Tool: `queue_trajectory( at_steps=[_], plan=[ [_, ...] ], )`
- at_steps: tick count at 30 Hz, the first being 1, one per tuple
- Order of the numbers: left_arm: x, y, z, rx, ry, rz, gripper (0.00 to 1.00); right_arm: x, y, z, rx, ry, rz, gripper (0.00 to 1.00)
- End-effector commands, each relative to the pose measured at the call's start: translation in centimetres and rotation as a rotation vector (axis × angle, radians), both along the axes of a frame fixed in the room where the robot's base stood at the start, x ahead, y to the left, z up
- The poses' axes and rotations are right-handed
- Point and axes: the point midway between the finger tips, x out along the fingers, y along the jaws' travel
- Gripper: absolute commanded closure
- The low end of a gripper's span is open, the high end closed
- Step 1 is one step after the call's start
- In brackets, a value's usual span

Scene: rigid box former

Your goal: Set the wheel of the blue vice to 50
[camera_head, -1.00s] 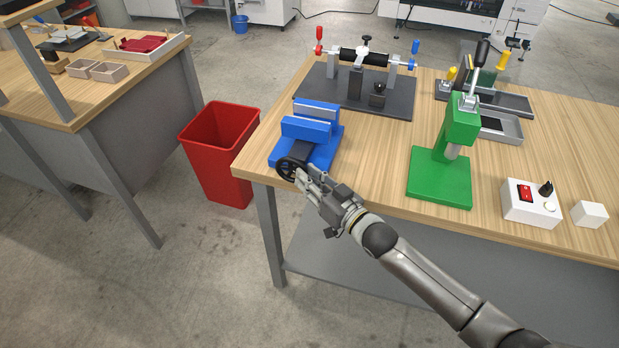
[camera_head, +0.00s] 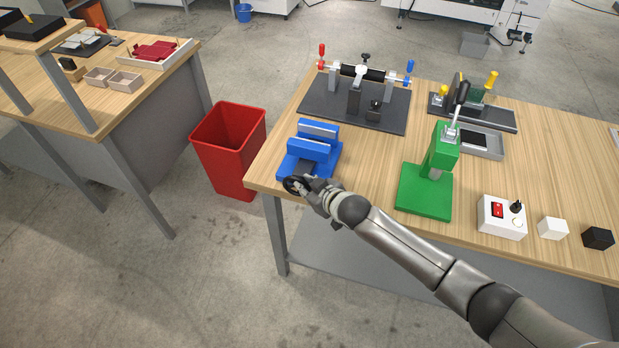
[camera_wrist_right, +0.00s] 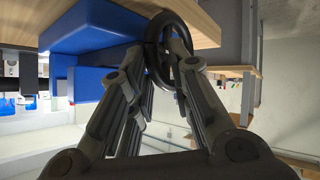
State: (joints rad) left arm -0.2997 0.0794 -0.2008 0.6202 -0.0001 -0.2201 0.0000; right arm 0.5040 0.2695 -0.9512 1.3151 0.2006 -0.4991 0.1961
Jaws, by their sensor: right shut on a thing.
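The blue vice (camera_head: 314,148) sits at the left front corner of the wooden workbench. Its black wheel (camera_head: 291,184) faces the front edge, and it also shows in the right wrist view (camera_wrist_right: 160,52). My right gripper (camera_head: 306,186) is at the wheel, with its fingers closed on the rim; in the right wrist view the fingertips (camera_wrist_right: 166,48) lie on either side of the black ring. The vice body (camera_wrist_right: 90,30) fills the upper left there. No scale or number on the wheel is readable. My left gripper is not in view.
A green press (camera_head: 428,185) stands to the right of the vice. Behind is a dark fixture (camera_head: 352,105) with red and blue knobs. A white switch box (camera_head: 501,217) is at the right front. A red bin (camera_head: 229,150) stands on the floor left of the bench (camera_head: 375,185).

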Motion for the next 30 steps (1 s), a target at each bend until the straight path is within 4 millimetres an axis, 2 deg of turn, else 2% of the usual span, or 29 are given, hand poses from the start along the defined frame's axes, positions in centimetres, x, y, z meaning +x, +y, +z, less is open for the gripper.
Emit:
queue_trajectory(
  at_steps=[1, 9, 21, 30],
  plan=[
    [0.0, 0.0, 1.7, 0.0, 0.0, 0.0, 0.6, 0.7, -0.2, 1.6, -0.045, 0.006, -0.01, 1.0],
    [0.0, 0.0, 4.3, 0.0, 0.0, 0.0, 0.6, 1.0, 0.8, 2.1, -0.287, 0.085, -0.011, 1.0],
    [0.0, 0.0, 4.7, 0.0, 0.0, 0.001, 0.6, 1.4, 2.1, 2.2, -0.57, 0.176, -0.01, 1.0],
    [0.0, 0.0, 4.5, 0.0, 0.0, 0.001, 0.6, 1.5, 2.5, 2.3, -0.671, 0.207, -0.011, 1.0]
  ],
)
